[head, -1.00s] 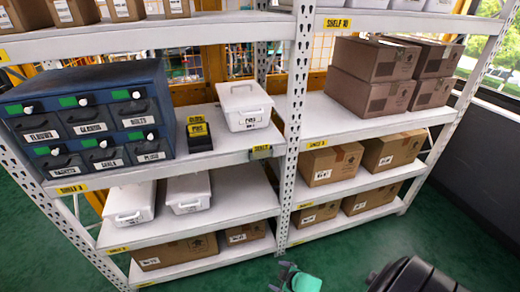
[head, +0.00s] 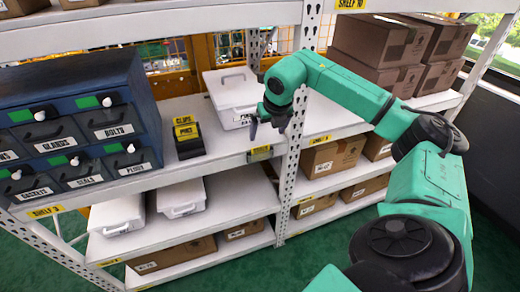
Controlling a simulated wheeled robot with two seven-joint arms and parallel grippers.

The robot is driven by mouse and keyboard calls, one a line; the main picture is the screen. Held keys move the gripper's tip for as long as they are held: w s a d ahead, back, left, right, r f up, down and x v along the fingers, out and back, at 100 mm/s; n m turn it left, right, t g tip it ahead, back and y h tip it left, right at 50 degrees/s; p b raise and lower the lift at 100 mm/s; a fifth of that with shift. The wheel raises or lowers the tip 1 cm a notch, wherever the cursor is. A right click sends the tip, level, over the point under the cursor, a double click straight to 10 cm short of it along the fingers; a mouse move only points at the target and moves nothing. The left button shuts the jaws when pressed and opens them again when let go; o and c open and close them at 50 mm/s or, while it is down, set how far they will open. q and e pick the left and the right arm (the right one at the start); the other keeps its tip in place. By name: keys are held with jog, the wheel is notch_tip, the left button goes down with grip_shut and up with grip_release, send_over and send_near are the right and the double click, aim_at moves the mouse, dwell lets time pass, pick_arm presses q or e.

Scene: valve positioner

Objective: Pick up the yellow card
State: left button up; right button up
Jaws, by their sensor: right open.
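A small black holder (head: 191,150) stands on the middle shelf between the blue drawer cabinet and a white lidded box. Yellow pieces (head: 185,131) with black lettering show on it, one reading CLIPS. I cannot tell whether one of them is a loose yellow card. My right gripper (head: 267,124) is open and empty, pointing down in front of the white box, right of and apart from the holder. My left gripper is not in view.
The blue drawer cabinet (head: 90,75) stands left of the holder. The white lidded box (head: 228,92) is behind my right gripper. A perforated upright (head: 291,165) is close to its right. Cartons (head: 330,158) fill the right bay. Bare shelf lies in front of the white box.

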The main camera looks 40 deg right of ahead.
aim_at(261, 146)
jog(key=p+x, duration=0.1)
jog(key=x, duration=0.2)
jog(key=p+x, duration=0.1)
jog(key=x, duration=0.2)
jog(key=p+x, duration=0.1)
jog(key=x, duration=0.2)
jog(key=shift+w+a+r, duration=0.1)
jog(key=shift+w+a, duration=0.05)
jog(key=shift+w, duration=0.15)
jog(key=shift+w+f, duration=0.1)
jog(key=shift+f, duration=0.15)
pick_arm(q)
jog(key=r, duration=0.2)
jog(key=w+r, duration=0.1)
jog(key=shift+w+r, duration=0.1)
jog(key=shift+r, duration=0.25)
pick_arm(e)
jog(key=c, duration=1.1)
